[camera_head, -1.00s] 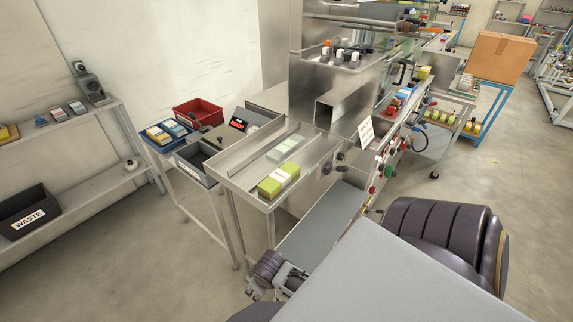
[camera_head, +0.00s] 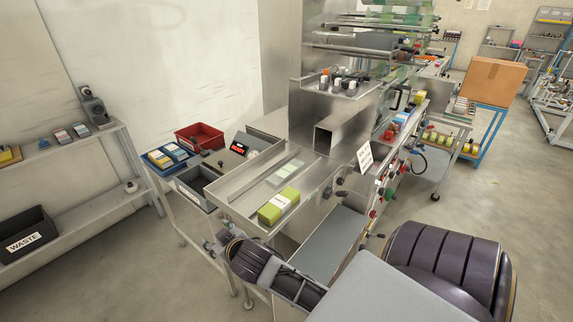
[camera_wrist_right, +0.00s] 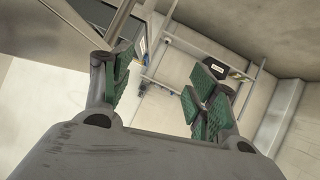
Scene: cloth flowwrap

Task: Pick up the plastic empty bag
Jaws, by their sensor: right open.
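A pale, flat, translucent wrapper (camera_head: 284,174), which looks like the empty plastic bag, lies on the steel infeed tray (camera_head: 232,190). A yellow-green pack with a white label (camera_head: 278,207) lies in front of it. My right gripper (camera_head: 214,244) is near the tray's front left corner, apart from the bag. In the right wrist view my right gripper (camera_wrist_right: 163,90) is open, its green-padded fingers spread with nothing between them. The bag is not visible in that view. My left gripper is not in view.
A side stand holds a red bin (camera_head: 200,136), a blue tray of packs (camera_head: 166,157) and a dark grey bin (camera_head: 190,190). A black waste bin (camera_head: 28,238) sits on the left shelf. The steel machine (camera_head: 335,130) rises behind the tray. Floor is clear at left.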

